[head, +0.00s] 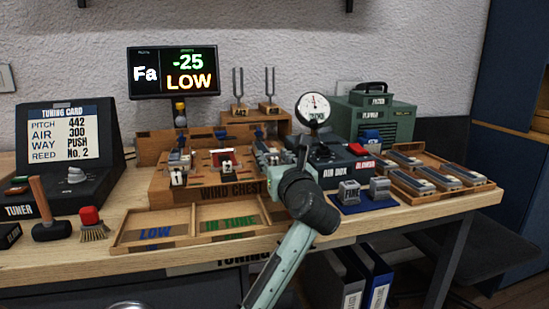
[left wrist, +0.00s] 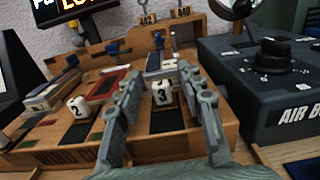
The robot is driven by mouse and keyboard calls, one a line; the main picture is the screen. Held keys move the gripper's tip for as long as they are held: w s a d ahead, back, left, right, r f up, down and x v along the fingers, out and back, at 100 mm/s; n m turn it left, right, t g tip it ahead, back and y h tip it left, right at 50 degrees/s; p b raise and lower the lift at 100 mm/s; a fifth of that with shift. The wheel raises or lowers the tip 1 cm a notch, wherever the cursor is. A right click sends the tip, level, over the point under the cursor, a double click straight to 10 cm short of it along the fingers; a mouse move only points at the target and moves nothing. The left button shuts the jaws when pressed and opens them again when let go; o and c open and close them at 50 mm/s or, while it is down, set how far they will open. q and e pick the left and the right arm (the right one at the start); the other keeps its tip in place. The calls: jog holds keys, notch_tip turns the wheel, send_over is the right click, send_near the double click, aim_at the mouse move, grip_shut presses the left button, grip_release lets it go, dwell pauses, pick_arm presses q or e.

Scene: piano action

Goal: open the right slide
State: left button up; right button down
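The wind chest (head: 232,190) is a wooden box with a row of slides, in the middle of the bench. In the left wrist view a white knob marked 3 (left wrist: 163,96) stands at the right slide, and a white knob marked 2 (left wrist: 78,107) stands left of it. My left gripper (head: 268,152) is over the chest's right end and hides most of the right slide in the head view. In the left wrist view the left gripper (left wrist: 158,82) is open, with one finger on each side of knob 3 and visible gaps between. My right gripper is not in view.
The air box (head: 338,172) with a round gauge (head: 314,108) stands close right of the chest. Two tuning forks (head: 254,90) stand behind it. A display (head: 173,72) reads Fa, -25, LOW. A divided tray (head: 190,228) lies in front.

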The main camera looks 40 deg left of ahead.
aim_at(275, 160)
pick_arm(q)
grip_shut()
jog(key=shift+d, duration=0.1)
dwell(0.3)
jog(key=v, duration=0.3)
jog(key=shift+s+d, duration=0.15)
jog(key=shift+s+d+f, duration=0.1)
jog(key=shift+f, duration=0.05)
grip_release()
jog(key=shift+s+d, duration=0.1)
